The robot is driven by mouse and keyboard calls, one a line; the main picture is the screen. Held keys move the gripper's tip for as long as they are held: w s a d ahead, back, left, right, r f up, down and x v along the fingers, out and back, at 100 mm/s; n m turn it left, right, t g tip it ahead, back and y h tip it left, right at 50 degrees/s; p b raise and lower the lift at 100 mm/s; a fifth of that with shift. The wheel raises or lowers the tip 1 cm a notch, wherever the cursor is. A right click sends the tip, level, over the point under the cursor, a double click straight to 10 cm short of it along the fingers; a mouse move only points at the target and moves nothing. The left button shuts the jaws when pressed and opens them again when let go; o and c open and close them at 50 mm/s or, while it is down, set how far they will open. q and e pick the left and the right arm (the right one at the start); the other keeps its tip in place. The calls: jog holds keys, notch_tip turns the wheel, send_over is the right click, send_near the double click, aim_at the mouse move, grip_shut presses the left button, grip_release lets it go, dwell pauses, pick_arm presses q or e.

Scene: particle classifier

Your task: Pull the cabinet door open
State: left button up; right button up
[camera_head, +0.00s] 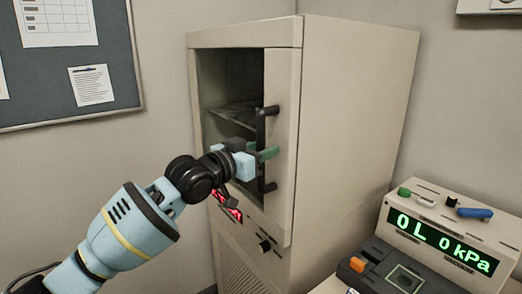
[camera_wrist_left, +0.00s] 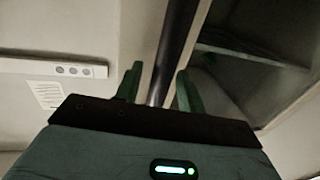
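The beige cabinet (camera_head: 350,120) stands in the middle of the head view. Its door (camera_head: 282,110) has a dark window and looks closed, flush with the cabinet front. A black vertical bar handle (camera_head: 261,130) is on the door. My left gripper (camera_head: 266,155) is at the middle of the handle. In the left wrist view its two green fingers (camera_wrist_left: 160,84) stand on either side of the black handle (camera_wrist_left: 176,45), with narrow gaps showing, so it is open around the bar. Part of the handle is hidden behind the gripper. My right gripper is not in view.
A red display (camera_head: 226,207) and a black knob (camera_head: 265,246) are below the window. At the lower right is a device with a green readout (camera_head: 440,240). A notice board (camera_head: 60,70) hangs on the left wall. Space left of the cabinet looks clear.

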pick_arm(q)
jog(key=shift+c, duration=0.2)
grip_shut()
